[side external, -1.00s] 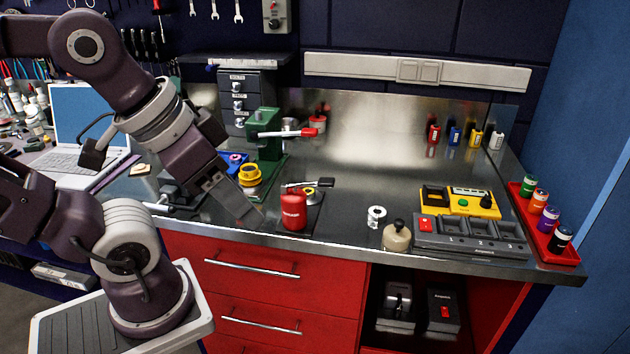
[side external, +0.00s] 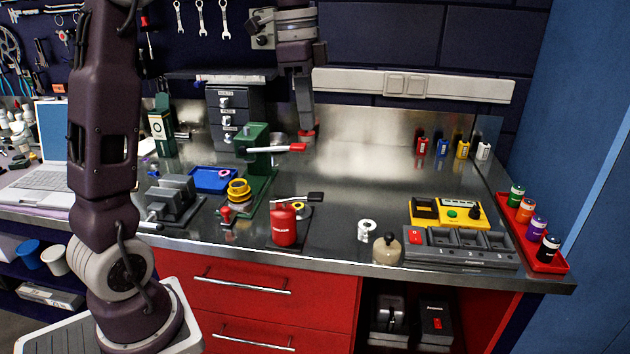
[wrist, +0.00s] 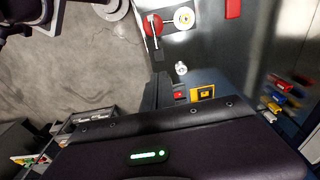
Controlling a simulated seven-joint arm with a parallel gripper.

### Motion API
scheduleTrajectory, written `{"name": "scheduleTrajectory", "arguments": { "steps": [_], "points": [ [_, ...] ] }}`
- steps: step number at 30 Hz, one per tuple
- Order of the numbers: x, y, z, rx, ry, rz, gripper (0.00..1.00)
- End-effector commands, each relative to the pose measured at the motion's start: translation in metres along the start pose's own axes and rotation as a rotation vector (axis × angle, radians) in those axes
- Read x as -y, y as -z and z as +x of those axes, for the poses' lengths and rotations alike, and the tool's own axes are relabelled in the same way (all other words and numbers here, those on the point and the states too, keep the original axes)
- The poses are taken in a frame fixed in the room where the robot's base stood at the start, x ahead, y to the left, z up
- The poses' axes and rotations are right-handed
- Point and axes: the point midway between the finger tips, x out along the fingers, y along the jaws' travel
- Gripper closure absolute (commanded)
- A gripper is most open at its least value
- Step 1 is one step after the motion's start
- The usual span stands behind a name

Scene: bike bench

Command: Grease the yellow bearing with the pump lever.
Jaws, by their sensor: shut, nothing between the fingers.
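The red grease pump (side external: 283,226) stands upright near the bench's front edge, its black-ended pump lever (side external: 300,197) reaching right. A second, thicker yellow ring-shaped part (side external: 239,190) sits at the green press. My gripper (side external: 306,128) is shut and empty, pointing down toward the back of the bench, apart from pump and lever.
The green press (side external: 258,160) with a red-ended handle (side external: 297,147) stands left of my gripper. A vise (side external: 175,198) and blue tray (side external: 214,180) are further left. A white ring part (side external: 367,230), bottle (side external: 387,248) and grey tray (side external: 460,250) stand right. The back centre is mostly clear.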

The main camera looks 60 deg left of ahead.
Motion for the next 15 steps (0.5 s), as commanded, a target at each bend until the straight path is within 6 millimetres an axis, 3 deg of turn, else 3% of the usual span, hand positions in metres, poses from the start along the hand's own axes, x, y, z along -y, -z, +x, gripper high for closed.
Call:
{"name": "scheduleTrajectory", "arguments": {
  "steps": [8,15],
  "points": [
    [-0.001,0.0,0.002,0.0,0.0,-0.001,1.0],
    [-0.002,0.0,0.043,0.001,-0.003,-0.001,1.0]
  ]
}}
